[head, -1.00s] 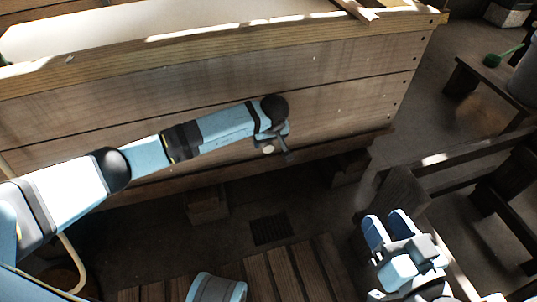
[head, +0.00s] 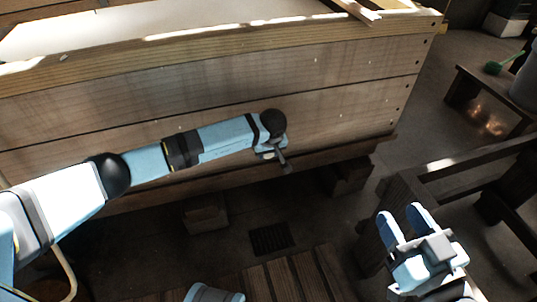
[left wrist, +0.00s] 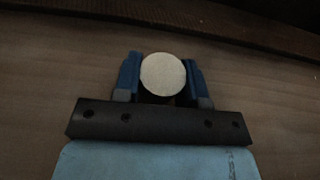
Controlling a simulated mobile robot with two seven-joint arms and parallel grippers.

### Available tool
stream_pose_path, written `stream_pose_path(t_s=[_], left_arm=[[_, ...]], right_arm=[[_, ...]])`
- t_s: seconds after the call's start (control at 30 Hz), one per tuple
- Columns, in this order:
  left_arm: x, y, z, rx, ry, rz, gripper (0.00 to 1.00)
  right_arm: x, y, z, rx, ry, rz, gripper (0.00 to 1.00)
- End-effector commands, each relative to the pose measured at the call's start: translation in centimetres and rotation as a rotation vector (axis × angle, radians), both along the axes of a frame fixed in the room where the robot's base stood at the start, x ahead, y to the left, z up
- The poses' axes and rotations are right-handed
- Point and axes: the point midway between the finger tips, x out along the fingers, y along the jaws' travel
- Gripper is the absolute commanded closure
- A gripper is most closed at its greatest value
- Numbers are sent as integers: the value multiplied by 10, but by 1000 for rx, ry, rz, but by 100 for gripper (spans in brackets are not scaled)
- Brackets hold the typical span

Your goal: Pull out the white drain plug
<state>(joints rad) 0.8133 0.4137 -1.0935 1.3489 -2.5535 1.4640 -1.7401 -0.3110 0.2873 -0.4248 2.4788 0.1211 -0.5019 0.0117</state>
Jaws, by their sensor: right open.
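The white drain plug (left wrist: 163,74) shows in the left wrist view as a pale round disc against the wooden side of the box. My left gripper (left wrist: 162,77) has one blue finger on each side of it, and both appear to press against its edge. In the head view my left gripper (head: 276,157) is at the lower part of the box's front wall, and the plug is not clearly visible there. My right gripper (head: 403,218) is open and empty at the lower right, away from the box.
The large wooden box (head: 200,105) fills the upper left and stands on wooden blocks (head: 205,215). A floor grate (head: 271,239) lies below it. A dark wooden frame (head: 400,190) stands close to my right gripper. A bench (head: 485,95) is at the upper right.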

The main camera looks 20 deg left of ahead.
Motion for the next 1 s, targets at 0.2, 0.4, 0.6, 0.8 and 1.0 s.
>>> stream_pose_path(t_s=[0.2, 0.4, 0.6, 0.8, 1.0], left_arm=[[-3, -2, 1, 0, 0, -1, 86], [-23, -15, 3, 1, 2, -3, 85], [-36, -24, 1, 0, 1, -2, 86], [-38, -26, -1, -1, 3, -2, 85], [-38, -26, -1, 0, 3, -2, 32]], right_arm=[[-1, 0, 2, 1, 3, 0, 52], [-2, 0, 15, 2, 7, 0, 52], [-2, 0, 21, 1, 8, 0, 52], [-2, 0, 20, 2, 7, -1, 52], [-1, 0, 21, 2, 3, -1, 52]])
